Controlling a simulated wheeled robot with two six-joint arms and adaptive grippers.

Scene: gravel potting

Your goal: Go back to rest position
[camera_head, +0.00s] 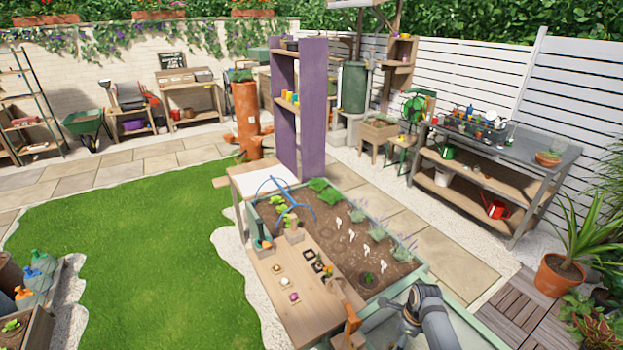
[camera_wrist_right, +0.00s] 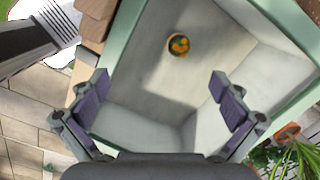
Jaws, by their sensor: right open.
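My right gripper (camera_head: 412,316) is at the bottom right of the head view, over the near end of the green-rimmed planter. In the right wrist view my right gripper (camera_wrist_right: 162,105) is open, with its two purple-grey fingers wide apart and nothing between them. Beneath it is a pale box with a green rim (camera_wrist_right: 112,70). A small pot with orange in it (camera_wrist_right: 179,45) stands on the box floor, beyond the fingertips. My left gripper is not seen in the head view.
A wooden work board (camera_head: 266,290) with small pots and seedlings lies left of the soil bed (camera_head: 345,245). A purple shelf tower (camera_head: 312,110) stands behind. A grey bench (camera_head: 490,160) is at the right. Lawn (camera_head: 130,260) is clear at the left.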

